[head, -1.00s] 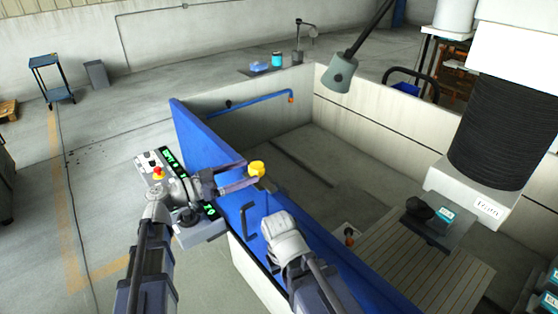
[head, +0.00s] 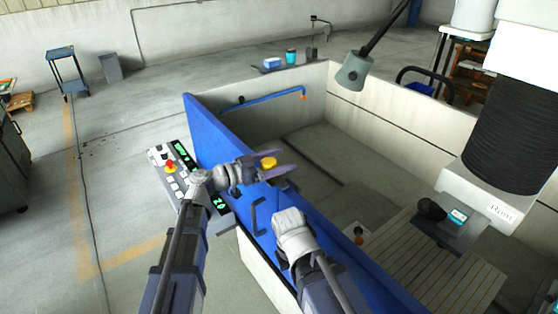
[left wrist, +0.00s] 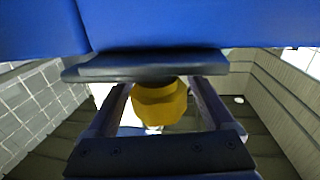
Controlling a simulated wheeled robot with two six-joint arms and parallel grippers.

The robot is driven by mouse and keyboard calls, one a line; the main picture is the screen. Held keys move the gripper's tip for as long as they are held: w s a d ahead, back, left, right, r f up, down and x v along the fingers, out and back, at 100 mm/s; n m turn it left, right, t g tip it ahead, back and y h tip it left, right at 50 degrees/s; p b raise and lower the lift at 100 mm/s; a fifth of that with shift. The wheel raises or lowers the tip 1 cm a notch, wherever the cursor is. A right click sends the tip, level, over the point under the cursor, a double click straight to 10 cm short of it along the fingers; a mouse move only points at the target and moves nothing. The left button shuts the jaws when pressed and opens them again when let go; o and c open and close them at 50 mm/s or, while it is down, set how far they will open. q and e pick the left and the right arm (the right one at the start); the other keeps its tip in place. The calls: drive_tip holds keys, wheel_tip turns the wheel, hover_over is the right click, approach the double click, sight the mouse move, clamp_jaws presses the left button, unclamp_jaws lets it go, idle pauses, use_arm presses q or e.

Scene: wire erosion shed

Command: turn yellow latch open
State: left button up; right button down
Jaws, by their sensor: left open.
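The yellow latch (head: 268,162) is a round knob at the top edge of the blue door panel (head: 222,135). My left gripper (head: 284,161) is at the latch, its two fingers open on either side of the knob. In the left wrist view the faceted yellow knob (left wrist: 160,104) sits between the spread fingers, with a visible gap to each. A dark plate (left wrist: 145,66) lies just beyond the knob, against the blue panel. My right gripper (head: 293,232) is in front of the panel, seen from behind; its fingers are hidden.
A control panel (head: 167,180) with a red button stands left of the door, under my left arm. A black handle (head: 257,217) is on the blue panel near my right arm. A grey lamp (head: 354,73) hangs over the tank. The machine head (head: 487,185) is at right.

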use_arm(q)
clamp_jaws()
idle(0.7)
